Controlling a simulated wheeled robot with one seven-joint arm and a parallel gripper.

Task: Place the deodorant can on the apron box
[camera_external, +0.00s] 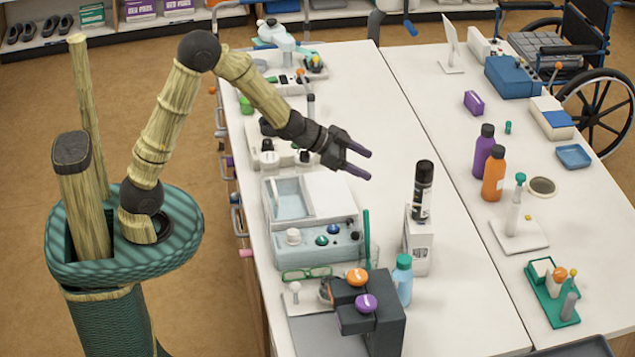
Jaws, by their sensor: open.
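The deodorant can (423,192), black with a pale label band, stands upright on top of a white box (418,247) with dark print, which appears to be the apron box. The box stands on the white table near its middle. My gripper (364,163) is open and empty. It is above the table, to the left of the can and apart from it, with its two dark fingers pointing right. The can's underside is hidden, but it appears to rest on the box top.
Left of the box is a grey-blue device (318,246) with knobs. In front are a blue bottle (402,283) and a dark block (382,318) with orange and purple caps. Purple (483,154) and orange (494,176) bottles stand at right. The table behind the can is clear.

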